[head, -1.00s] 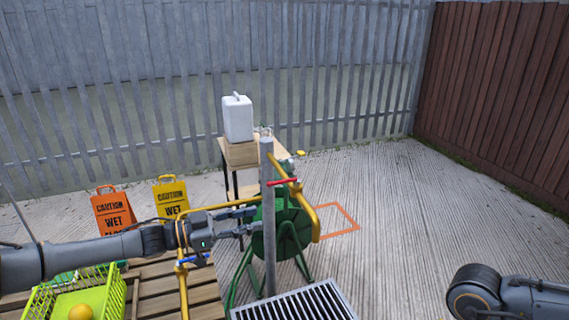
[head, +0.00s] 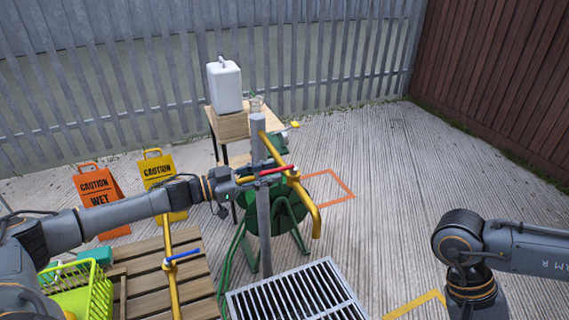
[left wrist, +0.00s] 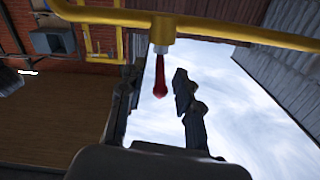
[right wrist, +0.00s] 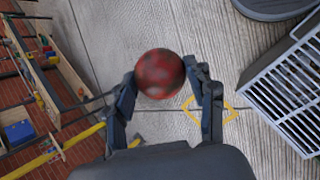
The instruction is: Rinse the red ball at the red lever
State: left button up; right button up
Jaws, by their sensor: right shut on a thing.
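The red lever (head: 274,170) sticks out from the yellow pipe near the top of the grey post (head: 263,215). In the left wrist view the red lever (left wrist: 160,78) shows between the fingertips of my left gripper (left wrist: 155,92), with gaps on both sides. My left gripper (head: 240,182) is open, just left of the lever in the head view. The red ball (right wrist: 160,74), with greyish dirty patches, is held between the fingers of my right gripper (right wrist: 165,85). The head view does not show the ball or the right fingers. The yellow spout (head: 316,220) bends down near the floor grate (head: 238,304).
A blue lever (head: 183,256) sits on another yellow pipe above a wooden slatted bench (head: 145,268). A lime basket (head: 95,290) is at lower left. Caution signs (head: 97,195), a green hose reel (head: 285,215) and a table with a white canister (head: 225,88) stand behind.

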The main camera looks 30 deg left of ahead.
aim_at(285, 168)
pick_arm(q)
jog(key=p+x, duration=0.1)
jog(key=x, duration=0.4)
jog(key=shift+f, duration=0.1)
grip_shut()
